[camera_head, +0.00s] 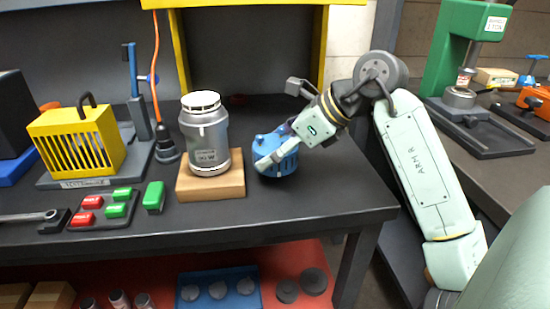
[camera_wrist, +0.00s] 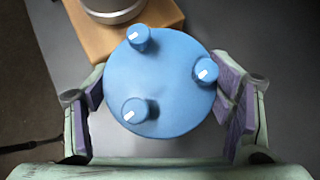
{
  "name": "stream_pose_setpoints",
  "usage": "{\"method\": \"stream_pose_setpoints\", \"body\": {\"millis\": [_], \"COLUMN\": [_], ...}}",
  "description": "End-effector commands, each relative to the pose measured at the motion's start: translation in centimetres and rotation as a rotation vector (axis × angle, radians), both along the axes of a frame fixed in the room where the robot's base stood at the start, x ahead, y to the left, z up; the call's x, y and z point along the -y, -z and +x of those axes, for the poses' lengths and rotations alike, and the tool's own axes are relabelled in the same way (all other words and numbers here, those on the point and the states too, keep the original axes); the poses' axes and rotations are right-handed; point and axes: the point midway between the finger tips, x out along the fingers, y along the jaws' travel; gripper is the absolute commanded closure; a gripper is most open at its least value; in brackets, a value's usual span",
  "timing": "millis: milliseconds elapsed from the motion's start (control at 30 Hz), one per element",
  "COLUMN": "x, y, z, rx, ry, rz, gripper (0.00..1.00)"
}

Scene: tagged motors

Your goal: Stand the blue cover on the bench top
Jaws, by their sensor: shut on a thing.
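The blue cover (camera_head: 275,156) is a round blue piece at the right part of the dark bench top (camera_head: 335,190), right of the wooden block. In the wrist view its round top (camera_wrist: 160,85) faces me, with three small blue knobs with white marks. My gripper (camera_head: 280,148) reaches down from the right and is shut on the cover, a finger on each side; its fingers also show in the wrist view (camera_wrist: 162,110). The cover looks upright and low at the bench top. Whether its underside touches the surface I cannot tell.
A silver motor (camera_head: 205,135) stands on a wooden block (camera_head: 211,180), close left of the cover. Left are red and green blocks (camera_head: 105,208), a yellow caged unit (camera_head: 77,140) and a wrench (camera_head: 30,217). Bench top right of the cover is clear.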

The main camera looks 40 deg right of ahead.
Motion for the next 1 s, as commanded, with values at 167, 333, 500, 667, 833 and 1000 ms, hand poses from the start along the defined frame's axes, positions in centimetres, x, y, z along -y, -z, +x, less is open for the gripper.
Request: {"method": "stream_pose_setpoints", "body": {"millis": [167, 333, 500, 667, 833, 1000], "x": [-0.1, -0.1, 0.0, 0.0, 0.0, 0.0], "y": [1.0, 3.2, 3.5, 3.7, 3.6, 3.6], "z": [0.2, 0.2, 0.2, 0.2, 0.2, 0.2], "rx": [0.0, 0.001, 0.001, -0.001, -0.001, -0.001], "ry": [0.001, 0.002, 0.001, 0.001, 0.001, 0.001], "rz": [0.002, 0.003, 0.0, 0.001, 0.001, 0.001], "gripper": [0.69, 0.69, 0.69, 0.23, 0.12, 0.05]}}
